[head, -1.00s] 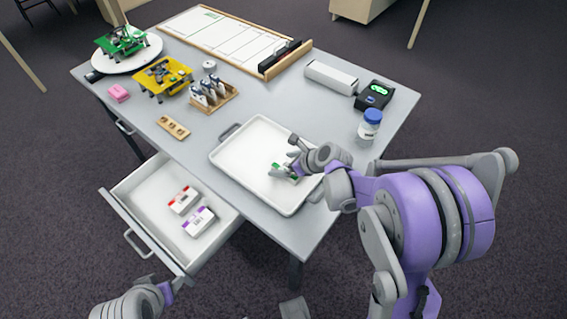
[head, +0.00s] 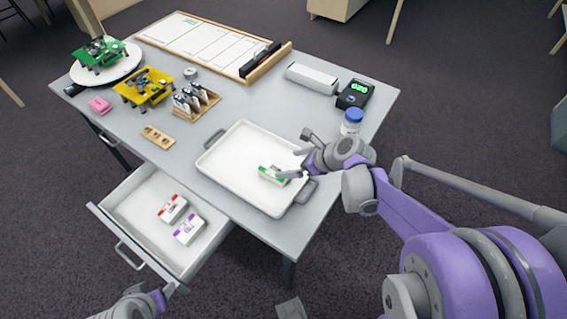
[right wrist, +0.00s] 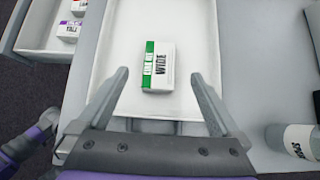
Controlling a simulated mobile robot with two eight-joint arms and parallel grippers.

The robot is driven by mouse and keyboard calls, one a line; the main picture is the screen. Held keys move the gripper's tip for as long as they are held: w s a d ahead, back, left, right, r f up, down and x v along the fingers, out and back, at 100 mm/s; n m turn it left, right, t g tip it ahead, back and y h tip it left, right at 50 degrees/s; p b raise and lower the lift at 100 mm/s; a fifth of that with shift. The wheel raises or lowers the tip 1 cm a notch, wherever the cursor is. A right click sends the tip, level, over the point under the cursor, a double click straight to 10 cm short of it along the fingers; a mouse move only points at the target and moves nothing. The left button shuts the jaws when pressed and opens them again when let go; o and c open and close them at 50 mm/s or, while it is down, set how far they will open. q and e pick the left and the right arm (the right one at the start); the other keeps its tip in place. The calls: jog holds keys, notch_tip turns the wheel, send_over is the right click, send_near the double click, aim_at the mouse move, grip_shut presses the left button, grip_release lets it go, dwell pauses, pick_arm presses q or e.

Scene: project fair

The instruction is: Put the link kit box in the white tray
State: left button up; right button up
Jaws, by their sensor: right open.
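A white box with a green stripe and the word WIDE (head: 273,175) lies flat in the white tray (head: 232,160), toward the tray's right end. It also shows in the right wrist view (right wrist: 160,66), where its smaller print is hard to read. My right gripper (head: 293,157) is open and empty, with its fingers spread apart to either side of the box and not touching it. Two similar white boxes, one red-striped (head: 172,208) and one purple-striped (head: 188,230), lie in the open drawer (head: 128,215). My left gripper (head: 165,296) is at the bottom left, too partly seen to judge.
The drawer juts out at the front left.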

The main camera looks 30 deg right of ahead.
jog(key=s+a+n+g+h, duration=0.1)
jog(key=s+a+n+h, duration=0.1)
jog(key=s+n, duration=0.7)
jog(key=s+a+n+g+h, duration=0.1)
jog(key=s+a+n, duration=0.3)
jog(key=s+n, duration=0.5)
jog(key=n+h, duration=0.1)
jog(key=n, duration=1)
jog(key=shift+a+n+g, duration=0.35)
jog(key=shift+n+g, duration=0.05)
jog(key=shift+a+f, duration=0.1)
